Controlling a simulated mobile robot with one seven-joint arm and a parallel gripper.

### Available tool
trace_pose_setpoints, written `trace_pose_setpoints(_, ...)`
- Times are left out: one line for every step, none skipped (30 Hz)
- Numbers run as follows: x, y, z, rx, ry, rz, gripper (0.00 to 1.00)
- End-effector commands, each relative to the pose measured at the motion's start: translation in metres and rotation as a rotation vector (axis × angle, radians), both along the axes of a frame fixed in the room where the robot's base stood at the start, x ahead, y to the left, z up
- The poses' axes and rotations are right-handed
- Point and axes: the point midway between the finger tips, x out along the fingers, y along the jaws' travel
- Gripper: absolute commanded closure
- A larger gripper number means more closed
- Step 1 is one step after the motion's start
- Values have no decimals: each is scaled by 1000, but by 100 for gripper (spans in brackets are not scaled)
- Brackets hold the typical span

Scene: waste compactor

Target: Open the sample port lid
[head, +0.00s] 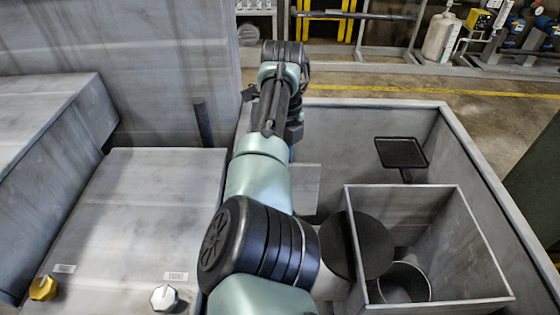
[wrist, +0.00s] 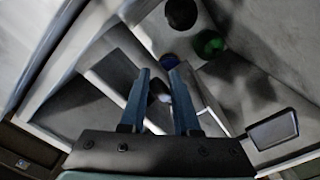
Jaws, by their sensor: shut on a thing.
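My gripper (wrist: 161,72) shows in the wrist view as two blue fingers a little apart. A small pale piece (wrist: 159,91) sits between them, and the gripper is shut on it; I cannot tell whether this is the lid's handle. In the head view my arm hides the fingers and whatever they hold. No sample port lid can be picked out for certain.
An open grey box (head: 473,243) stands inside the large walled bin (head: 477,155). A black square plate on a stalk (head: 401,152) is near the bin's back right. Gold (head: 43,288) and white (head: 164,297) knobs are on the left panel (head: 150,210).

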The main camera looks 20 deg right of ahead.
Motion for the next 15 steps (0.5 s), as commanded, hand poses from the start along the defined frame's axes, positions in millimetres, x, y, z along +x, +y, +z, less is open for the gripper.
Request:
trace_pose_setpoints(1,-12,-6,-23,-13,-14,100)
trace_pose_setpoints(1,-12,-6,-23,-13,-14,100)
trace_pose_setpoints(1,-12,-6,-23,-13,-14,66)
trace_pose_setpoints(1,-12,-6,-22,-11,-14,61)
trace_pose_setpoints(1,-11,-6,-22,-11,-14,55)
trace_pose_setpoints(1,-11,-6,-22,-11,-13,48)
trace_pose_setpoints(1,-11,-7,-22,-11,-13,43)
trace_pose_setpoints(1,-11,-7,-22,-11,-12,38)
trace_pose_setpoints(1,-10,-7,-22,-11,-12,31)
trace_pose_setpoints(1,-10,-7,-21,-9,-11,31)
trace_pose_setpoints(1,-10,-7,-21,-9,-10,31)
trace_pose_setpoints(1,-9,-7,-21,-9,-10,31)
trace_pose_setpoints(1,-9,-7,-20,-9,-9,31)
trace_pose_setpoints(1,-9,-8,-20,-9,-9,31)
trace_pose_setpoints(1,-9,-7,-19,-8,-8,31)
